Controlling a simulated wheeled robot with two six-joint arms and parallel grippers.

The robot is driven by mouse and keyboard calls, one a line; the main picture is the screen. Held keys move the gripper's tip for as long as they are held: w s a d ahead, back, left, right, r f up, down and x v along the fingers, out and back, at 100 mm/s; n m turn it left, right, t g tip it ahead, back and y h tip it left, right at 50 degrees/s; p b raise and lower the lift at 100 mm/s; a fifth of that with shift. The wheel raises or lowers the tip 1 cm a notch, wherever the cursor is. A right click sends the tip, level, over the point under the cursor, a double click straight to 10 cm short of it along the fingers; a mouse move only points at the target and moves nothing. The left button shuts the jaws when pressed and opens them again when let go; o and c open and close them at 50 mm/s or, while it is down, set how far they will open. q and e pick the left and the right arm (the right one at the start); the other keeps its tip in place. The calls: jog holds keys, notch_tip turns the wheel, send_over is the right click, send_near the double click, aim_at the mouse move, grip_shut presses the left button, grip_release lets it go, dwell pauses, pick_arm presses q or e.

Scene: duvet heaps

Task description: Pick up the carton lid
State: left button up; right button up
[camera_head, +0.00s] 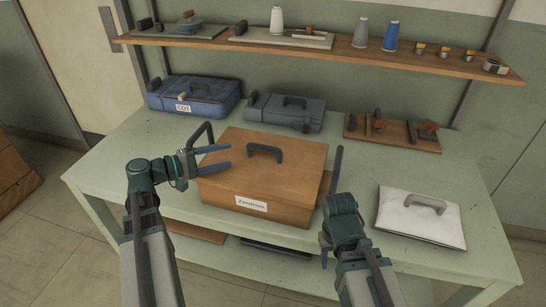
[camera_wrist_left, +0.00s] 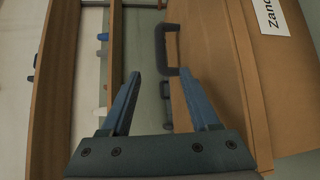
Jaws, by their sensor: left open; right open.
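The brown carton (camera_head: 231,204), labelled "Zandrivo", stands near the table's front edge. Its lid (camera_head: 290,158) is on, with a dark handle (camera_head: 265,151) on top. A dark upright bracket (camera_head: 201,136) shows at the carton's left side, and a dark bar (camera_head: 335,172) stands at its right side. My left gripper (camera_head: 229,157) is open and empty at the carton's left edge. In the left wrist view its fingers (camera_wrist_left: 155,84) point towards the left bracket (camera_wrist_left: 161,50). My right gripper (camera_head: 324,248) is at the carton's front right corner; its fingers are mostly hidden.
A white case (camera_head: 407,219) with a grey handle lies right of the carton. A blue case (camera_head: 215,91), a grey case (camera_head: 295,117) and a wooden tool tray (camera_head: 386,141) stand behind. A shelf (camera_head: 350,55) with spools runs above. Bare table (camera_head: 120,160) shows at the left.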

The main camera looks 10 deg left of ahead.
aim_at(258, 149)
pick_arm(q)
jog(key=shift+w+d, duration=0.2)
jog(key=b+x, duration=0.1)
jog(key=x, duration=0.7)
jog(key=b+x, duration=0.1)
jog(key=x, duration=0.4)
jog(key=shift+d+f, duration=0.1)
jog(key=shift+f, duration=0.05)
jog(key=shift+s, duration=0.1)
grip_shut()
